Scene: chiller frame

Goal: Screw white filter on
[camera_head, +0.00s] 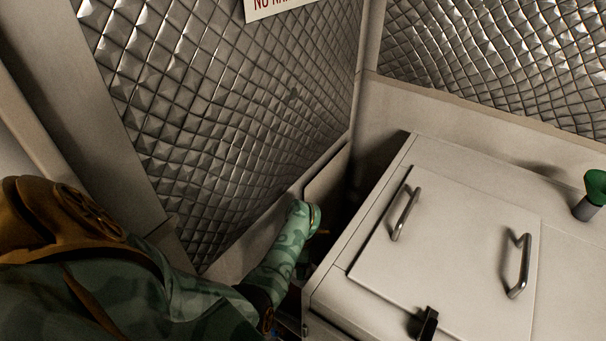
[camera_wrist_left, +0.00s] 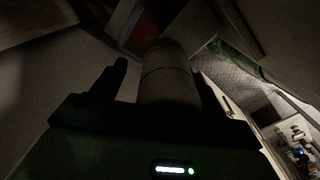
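A pale grey cylinder, likely the white filter (camera_wrist_left: 168,82), stands between the fingers of my left gripper (camera_wrist_left: 160,70) in the dim left wrist view. The two dark fingers are spread, one on each side. A narrow gap shows between the left finger and the cylinder; contact on the right side cannot be made out. In the head view my left arm, in green camouflage, reaches down into the gap between the quilted wall and the white cabinet. The gripper and the filter are hidden there. My right gripper is in neither view.
The white cabinet (camera_head: 470,230) has two metal handles (camera_head: 405,213) and a black latch (camera_head: 428,324). A green-topped fitting (camera_head: 595,188) stands at its right. The quilted metal wall (camera_head: 220,110) bounds the narrow, dark gap on the left.

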